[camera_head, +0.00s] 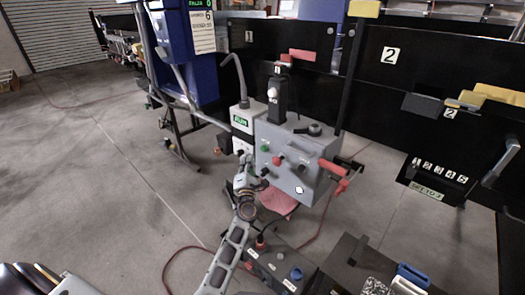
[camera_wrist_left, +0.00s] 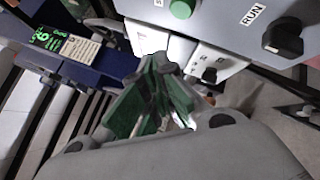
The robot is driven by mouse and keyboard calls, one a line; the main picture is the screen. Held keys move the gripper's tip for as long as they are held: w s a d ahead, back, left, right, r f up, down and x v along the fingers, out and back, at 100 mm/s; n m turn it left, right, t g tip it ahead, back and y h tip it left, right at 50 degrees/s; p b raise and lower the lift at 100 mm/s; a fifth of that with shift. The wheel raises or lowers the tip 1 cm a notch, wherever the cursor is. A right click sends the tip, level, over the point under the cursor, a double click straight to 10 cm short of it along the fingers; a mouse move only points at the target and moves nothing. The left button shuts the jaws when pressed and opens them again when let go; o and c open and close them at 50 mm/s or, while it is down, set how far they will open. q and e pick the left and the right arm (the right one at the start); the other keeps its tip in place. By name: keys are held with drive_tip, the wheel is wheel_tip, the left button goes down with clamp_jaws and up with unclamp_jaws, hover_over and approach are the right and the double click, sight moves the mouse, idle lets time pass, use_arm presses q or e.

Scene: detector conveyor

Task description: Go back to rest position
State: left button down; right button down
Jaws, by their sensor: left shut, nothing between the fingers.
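My left gripper (camera_head: 242,160) reaches up from the bottom of the head view. It is in front of the lower left part of a grey control box (camera_head: 318,152) and a smaller light box with a green label (camera_head: 241,122). In the left wrist view the fingers (camera_wrist_left: 158,66) are shut and empty, with green inner pads. Their tips are just below the light switch panel (camera_wrist_left: 210,62); I cannot tell whether they touch it. The grey box with a green button (camera_wrist_left: 181,8) and a RUN knob (camera_wrist_left: 283,38) is above. My right gripper is not in view.
A black barrier wall (camera_head: 440,62) with numbered panels runs behind. Blue boxes on a stand (camera_head: 190,95) are at the upper left. A low box with knobs (camera_head: 275,268) stands near my left arm. Red cables lie on the floor; the left floor (camera_head: 80,170) is clear.

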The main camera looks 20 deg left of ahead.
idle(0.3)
